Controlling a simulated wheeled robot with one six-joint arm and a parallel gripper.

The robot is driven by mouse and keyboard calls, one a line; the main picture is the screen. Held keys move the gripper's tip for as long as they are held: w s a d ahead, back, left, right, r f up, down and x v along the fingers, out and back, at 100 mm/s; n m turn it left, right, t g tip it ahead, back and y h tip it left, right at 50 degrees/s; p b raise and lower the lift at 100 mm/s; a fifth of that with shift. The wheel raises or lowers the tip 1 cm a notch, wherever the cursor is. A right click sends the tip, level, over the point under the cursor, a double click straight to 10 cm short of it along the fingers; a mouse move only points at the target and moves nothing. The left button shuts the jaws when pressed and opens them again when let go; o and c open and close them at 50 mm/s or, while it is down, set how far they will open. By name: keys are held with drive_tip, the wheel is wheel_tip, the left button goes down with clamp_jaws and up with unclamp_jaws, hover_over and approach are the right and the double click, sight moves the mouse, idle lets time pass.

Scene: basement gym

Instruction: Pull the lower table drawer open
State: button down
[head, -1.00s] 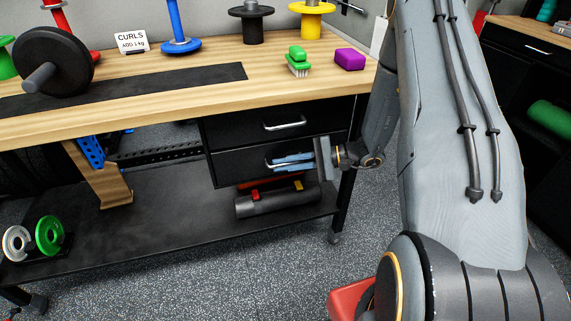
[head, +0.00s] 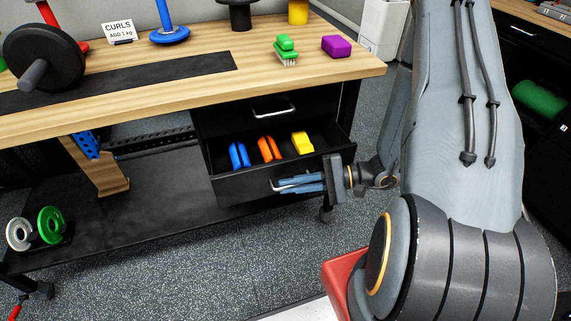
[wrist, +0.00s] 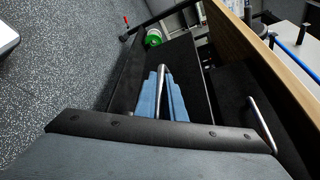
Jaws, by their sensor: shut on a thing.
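The lower table drawer (head: 232,188) stands pulled out under the workbench, black, with a silver bar handle (head: 276,186). Inside it lie a blue item (head: 239,155), an orange item (head: 269,149) and a yellow item (head: 302,142). My gripper (head: 290,185) has its blue fingers shut on the lower handle, in front of the drawer face. In the wrist view the blue fingers (wrist: 162,97) lie on both sides of the silver handle. The upper drawer (head: 235,120) is closed, its handle (head: 273,109) above the open one.
The wooden benchtop (head: 190,97) carries a dumbbell (head: 45,57), a green brush (head: 287,48) and a purple block (head: 336,46). White and green plates (head: 50,224) stand on the lower shelf (head: 130,222). Speckled floor (head: 240,260) in front of the bench is clear.

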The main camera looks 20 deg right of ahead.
drive_tip(key=s+p, duration=0.1)
drive_tip(key=s, duration=0.5)
drive_tip(key=shift+s, duration=0.3)
drive_tip(key=c, duration=2.1)
unclamp_jaws()
drive_tip(key=v, duration=0.7)
drive_tip(key=shift+s+d, duration=0.1)
drive_tip(key=shift+d, duration=0.25)
drive_tip(key=shift+r, duration=0.1)
